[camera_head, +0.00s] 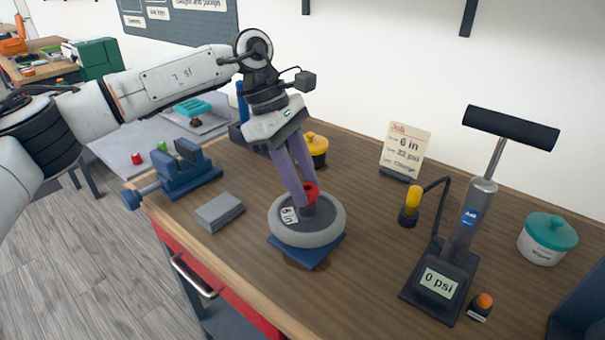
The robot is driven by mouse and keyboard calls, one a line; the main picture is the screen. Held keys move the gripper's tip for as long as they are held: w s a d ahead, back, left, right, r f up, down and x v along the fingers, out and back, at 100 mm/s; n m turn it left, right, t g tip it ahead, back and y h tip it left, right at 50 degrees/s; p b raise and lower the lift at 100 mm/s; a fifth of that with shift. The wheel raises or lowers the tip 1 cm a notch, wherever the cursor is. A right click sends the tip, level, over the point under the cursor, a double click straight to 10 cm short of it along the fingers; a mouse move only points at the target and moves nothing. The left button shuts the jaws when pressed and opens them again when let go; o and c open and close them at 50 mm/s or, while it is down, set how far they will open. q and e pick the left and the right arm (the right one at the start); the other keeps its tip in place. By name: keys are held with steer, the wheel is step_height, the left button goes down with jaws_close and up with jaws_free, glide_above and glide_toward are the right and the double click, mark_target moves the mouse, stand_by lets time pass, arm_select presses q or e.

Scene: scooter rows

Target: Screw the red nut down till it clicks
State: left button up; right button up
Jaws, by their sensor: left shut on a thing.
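The red nut (311,188) sits at the hub in the middle of a grey wheel (331,234) that lies flat on a blue stand (306,252) on the bench. A small "6 in" label shows on the wheel's dark centre. My left gripper (304,195) reaches down from above, with its purple fingers shut on the red nut. The fingers hide part of the nut, and I cannot tell how far down it sits. My right gripper is not in view.
A floor pump (469,220) reading "0 psi" stands right of the wheel, with its hose and a yellow-topped piece (410,207). A blue vise (180,172) and grey block (219,211) are left. A yellow-lidded pot (316,150) stands behind. A teal-lidded tub (546,240) is far right.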

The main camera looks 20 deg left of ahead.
arm_select(q)
steer(key=shift+s+d+m+g+p, duration=0.4)
steer(key=shift+m+g+p, duration=0.15)
steer(key=shift+m, duration=0.55)
steer(key=m+g+p, duration=0.1)
steer(key=m, duration=0.2)
steer(key=shift+d+y+p, duration=0.1)
steer(key=shift+y+p, duration=0.2)
steer(key=shift+p, duration=0.1)
steer(key=m+g, duration=0.1)
steer(key=m, duration=0.1)
steer(key=shift+f+m+y+p, duration=0.1)
steer(key=shift+m+y+p, duration=0.2)
steer(key=shift+p, duration=0.05)
steer(key=shift+f+m, duration=0.1)
steer(key=shift+m, duration=0.6)
steer(key=o, duration=0.6)
steer(key=shift+a, duration=0.2)
steer(key=o, duration=0.5)
steer(key=shift+s+a+r, duration=0.15)
steer(key=shift+r, duration=0.05)
steer(key=shift+r, duration=0.1)
